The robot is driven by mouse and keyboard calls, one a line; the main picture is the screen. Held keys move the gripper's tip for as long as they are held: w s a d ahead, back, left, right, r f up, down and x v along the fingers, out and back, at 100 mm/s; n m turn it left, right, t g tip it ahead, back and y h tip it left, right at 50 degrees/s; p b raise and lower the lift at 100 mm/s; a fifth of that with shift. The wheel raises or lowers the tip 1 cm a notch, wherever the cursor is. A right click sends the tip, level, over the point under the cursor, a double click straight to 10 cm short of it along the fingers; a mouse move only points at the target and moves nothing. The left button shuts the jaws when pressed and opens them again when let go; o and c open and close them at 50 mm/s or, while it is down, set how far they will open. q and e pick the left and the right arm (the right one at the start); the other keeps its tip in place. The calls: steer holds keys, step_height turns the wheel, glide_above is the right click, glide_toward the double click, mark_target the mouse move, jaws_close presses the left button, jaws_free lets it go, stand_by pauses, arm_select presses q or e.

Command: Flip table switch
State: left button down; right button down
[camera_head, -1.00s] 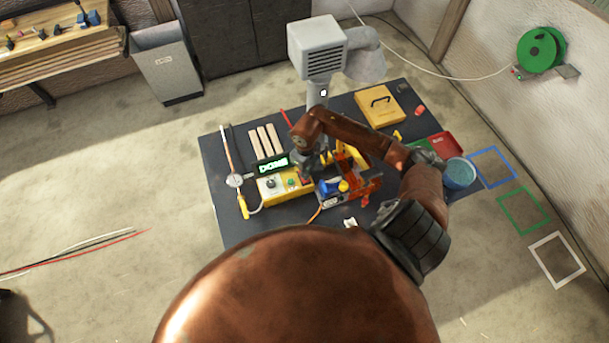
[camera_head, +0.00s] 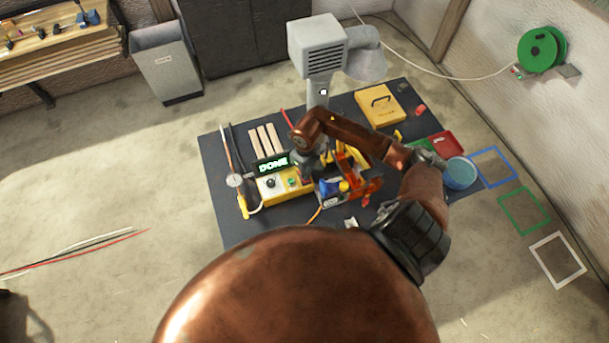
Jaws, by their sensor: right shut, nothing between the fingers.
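A yellow control box (camera_head: 266,196) sits on the dark table (camera_head: 226,217). It has a dark round knob (camera_head: 271,183) and a green button or lamp (camera_head: 291,182) on its face. A small display (camera_head: 273,164) behind it reads "DONE" in green letters. My right gripper (camera_head: 309,178) is shut and empty, pointing down over the right end of the box. Its tips are small and dark, and I cannot tell if they touch anything. Which control is the table switch, and its position, cannot be made out. My left gripper is not in view.
Pale wooden laths (camera_head: 265,141) lie behind the display. A grey hooded machine (camera_head: 316,46) rises at the back. A yellow case (camera_head: 381,106), red tray (camera_head: 447,144) and blue round container (camera_head: 460,173) are right.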

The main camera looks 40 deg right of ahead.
steer(key=shift+f+b, duration=0.6)
steer(key=shift+f, duration=0.2)
steer(key=shift+r, duration=0.15)
steer(key=shift+r+p, duration=2.05)
steer(key=shift+r, duration=1.35)
